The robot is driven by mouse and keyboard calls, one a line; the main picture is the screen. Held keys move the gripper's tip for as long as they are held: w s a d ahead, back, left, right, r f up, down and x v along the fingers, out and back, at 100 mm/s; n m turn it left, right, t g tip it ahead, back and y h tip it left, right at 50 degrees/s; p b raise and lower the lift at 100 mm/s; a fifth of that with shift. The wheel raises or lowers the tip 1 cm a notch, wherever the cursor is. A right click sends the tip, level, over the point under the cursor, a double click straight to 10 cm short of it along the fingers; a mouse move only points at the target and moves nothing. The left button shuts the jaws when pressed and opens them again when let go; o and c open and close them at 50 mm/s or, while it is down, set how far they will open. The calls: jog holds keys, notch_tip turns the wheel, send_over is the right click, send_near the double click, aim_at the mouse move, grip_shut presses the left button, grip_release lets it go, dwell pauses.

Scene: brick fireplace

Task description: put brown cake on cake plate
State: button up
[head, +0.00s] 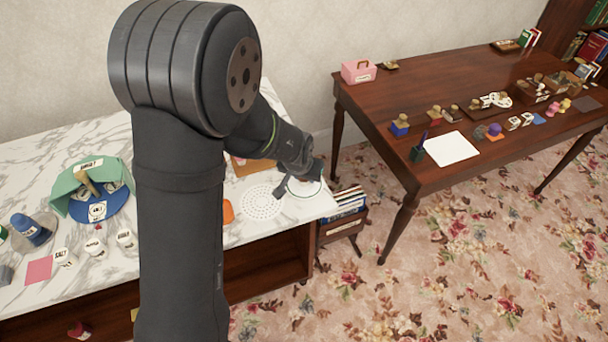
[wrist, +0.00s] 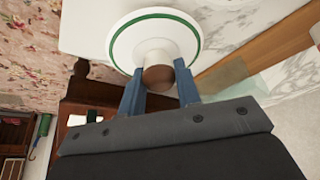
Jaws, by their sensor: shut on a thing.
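The cake plate (head: 306,193) is white with a green ring and stands at the right end of the marble counter; it also shows in the wrist view (wrist: 122,42). My gripper (wrist: 160,74) is shut on the brown cake (wrist: 158,79), a small round brown thing between its two blue fingers. A white round part shows just beyond the cake, over the plate's middle. I cannot tell whether the cake touches the plate. In the head view my gripper (head: 298,186) is over the plate, and the cake cannot be made out there.
A white perforated disc (head: 262,202) lies left of the plate, with an orange thing (head: 228,211) beside it. The counter's edge is close to the plate. A rack of books (head: 345,208) stands below on the floor. A wooden table (head: 450,100) with many small things stands at right.

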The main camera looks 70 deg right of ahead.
jog(key=shift+f, duration=0.2)
jog(key=o, duration=0.9)
jog(key=shift+o, duration=0.2)
jog(key=shift+r, duration=0.1)
jog(key=v, duration=1.2)
jog(key=shift+d+r, duration=0.1)
jog(key=x, duration=1.2)
